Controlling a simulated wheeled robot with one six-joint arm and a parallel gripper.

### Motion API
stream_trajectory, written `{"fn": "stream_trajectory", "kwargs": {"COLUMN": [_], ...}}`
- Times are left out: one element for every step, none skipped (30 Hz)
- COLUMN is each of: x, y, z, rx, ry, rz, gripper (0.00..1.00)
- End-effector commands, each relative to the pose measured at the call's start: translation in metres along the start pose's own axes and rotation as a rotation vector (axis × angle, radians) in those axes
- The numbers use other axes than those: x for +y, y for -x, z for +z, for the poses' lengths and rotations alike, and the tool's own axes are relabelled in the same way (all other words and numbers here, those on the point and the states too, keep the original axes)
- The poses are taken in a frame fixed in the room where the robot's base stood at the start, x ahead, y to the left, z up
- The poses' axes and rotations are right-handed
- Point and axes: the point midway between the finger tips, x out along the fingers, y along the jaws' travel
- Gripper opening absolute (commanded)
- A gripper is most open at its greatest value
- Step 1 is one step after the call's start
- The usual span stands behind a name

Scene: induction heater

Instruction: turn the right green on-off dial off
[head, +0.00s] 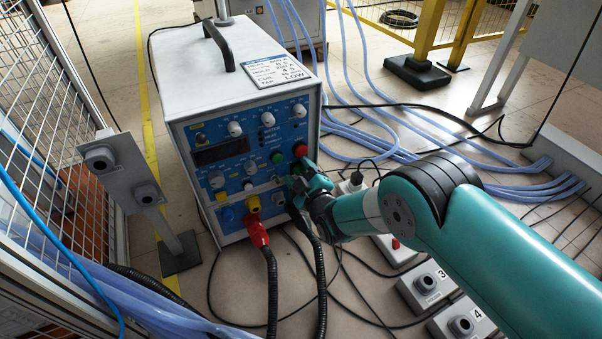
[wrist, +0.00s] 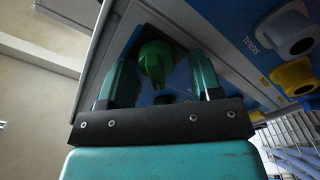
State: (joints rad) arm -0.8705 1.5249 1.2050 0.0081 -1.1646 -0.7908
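The induction heater (head: 198,92) is a white box with a blue front panel. A green dial (wrist: 155,60) shows in the wrist view, between the two teal fingers of my gripper (wrist: 162,72). There are visible gaps between the dial and both fingers, so the gripper is open around or just in front of it. In the head view my gripper (head: 303,182) is at the lower right of the panel and hides most of that dial.
A red plug (head: 257,232) with black cables hangs from the panel's lower front. A grey post with two round sockets (head: 126,172) stands at the left by the mesh fence. Blue hoses (head: 365,110) and numbered boxes (head: 427,284) lie on the floor at the right.

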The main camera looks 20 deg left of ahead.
Motion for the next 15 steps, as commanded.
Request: {"fn": "stream_trajectory", "kwargs": {"x": [0.0, 0.0, 0.001, 0.001, 0.001, 0.001, 0.001, 0.001, 0.002, 0.002, 0.003, 0.004, 0.005, 0.004, 0.004], "y": [0.001, 0.001, 0.001, 0.001, 0.002, 0.003, 0.005, 0.007, 0.011, 0.015, 0.02, 0.029, 0.035, 0.043, 0.053], "z": [0.001, 0.002, 0.002, 0.002, 0.002, 0.002, 0.002, 0.002, 0.002, 0.001, 0.001, 0.0, 0.0, 0.0, -0.001], "rx": [-0.002, -0.003, -0.004, -0.004, -0.005, -0.005, -0.006, -0.007, -0.008, -0.009, -0.009, -0.01, -0.01, -0.011, -0.01], "ry": [0.001, 0.001, 0.001, 0.001, 0.001, 0.001, 0.002, 0.002, 0.002, 0.002, 0.002, 0.001, 0.001, 0.001, 0.002], "rz": [0.0, 0.0, 0.0, 0.0, 0.0, 0.0, -0.001, -0.002, -0.002, -0.003, -0.003, -0.004, -0.004, -0.004, -0.005], "gripper": [0.59, 0.59, 0.59, 0.59, 0.59, 0.59, 0.59, 0.59, 0.59, 0.59, 0.59, 0.59, 0.59, 0.59, 0.59]}}
